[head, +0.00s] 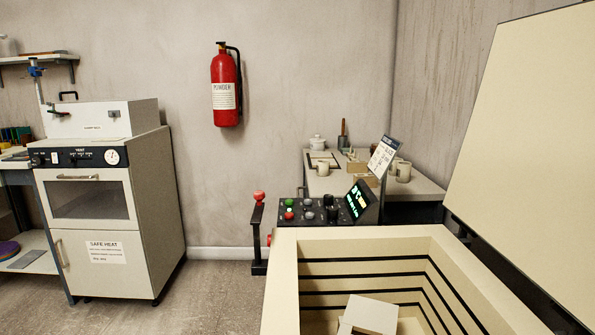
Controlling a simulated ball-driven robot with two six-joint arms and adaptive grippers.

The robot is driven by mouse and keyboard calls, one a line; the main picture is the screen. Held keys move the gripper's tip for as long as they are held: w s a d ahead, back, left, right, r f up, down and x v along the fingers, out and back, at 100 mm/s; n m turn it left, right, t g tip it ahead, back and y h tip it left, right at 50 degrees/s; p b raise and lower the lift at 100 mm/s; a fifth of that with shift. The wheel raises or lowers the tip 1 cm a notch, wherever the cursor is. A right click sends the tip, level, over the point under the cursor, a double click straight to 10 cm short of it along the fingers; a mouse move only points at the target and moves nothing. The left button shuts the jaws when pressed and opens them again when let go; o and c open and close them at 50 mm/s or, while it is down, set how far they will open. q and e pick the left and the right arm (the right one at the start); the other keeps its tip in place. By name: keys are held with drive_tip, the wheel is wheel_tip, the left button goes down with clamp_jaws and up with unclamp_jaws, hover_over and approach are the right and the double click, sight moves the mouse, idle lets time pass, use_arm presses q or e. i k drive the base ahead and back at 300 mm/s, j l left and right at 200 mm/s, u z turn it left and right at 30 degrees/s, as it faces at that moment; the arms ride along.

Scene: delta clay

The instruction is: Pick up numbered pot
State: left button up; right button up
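A small white lidded pot (317,143) stands at the back left of the table against the wall. No number can be read on it. Pale mugs (403,172) stand on the right part of the same table, partly behind a tilted printed card (383,156). I cannot tell which vessel is the numbered one. Neither of my grippers is in view.
An open kiln (283,285) with dark-grooved walls fills the front right, its lid (530,140) raised; a pale flat-topped piece (372,313) is inside. A control panel (300,212) stands behind it. A white oven cabinet (100,200) is at left.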

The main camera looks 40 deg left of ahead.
sight(322, 165)
drive_tip(key=u, duration=1.05)
drive_tip(key=j, duration=0.25)
drive_tip(key=k+j, duration=0.1)
drive_tip(key=j, duration=0.15)
drive_tip(key=j+z, duration=0.35)
drive_tip(key=j, duration=1.15)
drive_tip(key=i+j+z, duration=0.1)
drive_tip(key=i+j, duration=0.2)
drive_tip(key=i+j+z, duration=0.15)
drive_tip(key=i+j, duration=0.15)
drive_tip(key=j, duration=0.15)
drive_tip(key=i+j+z, duration=0.1)
drive_tip(key=i+j, duration=0.15)
drive_tip(key=j, duration=0.15)
